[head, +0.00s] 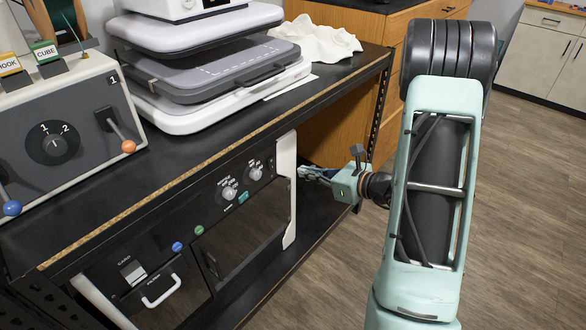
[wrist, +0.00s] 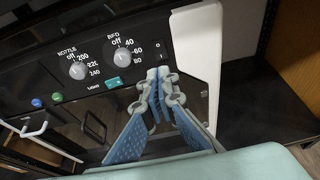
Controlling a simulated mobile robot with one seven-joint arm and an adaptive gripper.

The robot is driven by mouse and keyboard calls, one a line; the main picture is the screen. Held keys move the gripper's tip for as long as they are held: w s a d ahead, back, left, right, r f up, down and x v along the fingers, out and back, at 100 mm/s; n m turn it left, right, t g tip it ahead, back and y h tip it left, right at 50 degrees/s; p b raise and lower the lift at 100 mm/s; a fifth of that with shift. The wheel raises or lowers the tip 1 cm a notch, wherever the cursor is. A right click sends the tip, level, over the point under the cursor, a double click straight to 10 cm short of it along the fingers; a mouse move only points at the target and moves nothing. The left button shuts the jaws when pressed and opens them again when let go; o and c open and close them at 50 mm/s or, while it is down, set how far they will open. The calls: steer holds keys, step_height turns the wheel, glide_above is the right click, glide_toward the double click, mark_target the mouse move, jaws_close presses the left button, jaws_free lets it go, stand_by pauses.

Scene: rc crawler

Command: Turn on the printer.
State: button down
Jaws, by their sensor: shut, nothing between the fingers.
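The printer is a black-and-white machine on the lower shelf; its front (head: 215,205) also shows in the wrist view (wrist: 190,55). Its panel has a nozzle knob (wrist: 77,71) and a bed knob (wrist: 123,56), both with an "off" mark at the top. Below them is a teal light button (wrist: 113,84). A green button (wrist: 57,97) and a blue button (wrist: 37,103) sit lower left. My gripper (head: 302,172) is shut and empty at the printer's right side. In the wrist view its fingertips (wrist: 160,82) appear just below and right of the bed knob; contact cannot be told.
The bench top (head: 215,135) above the printer carries a grey-and-white press-like machine (head: 215,75), a white cloth (head: 318,42) and a control box (head: 70,120) with levers. A wooden cabinet (head: 330,125) stands behind. The floor (head: 515,200) to the right is clear.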

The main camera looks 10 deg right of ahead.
steer(key=v, duration=0.2)
steer(key=shift+s+d+r, duration=0.15)
steer(key=shift+s, duration=0.1)
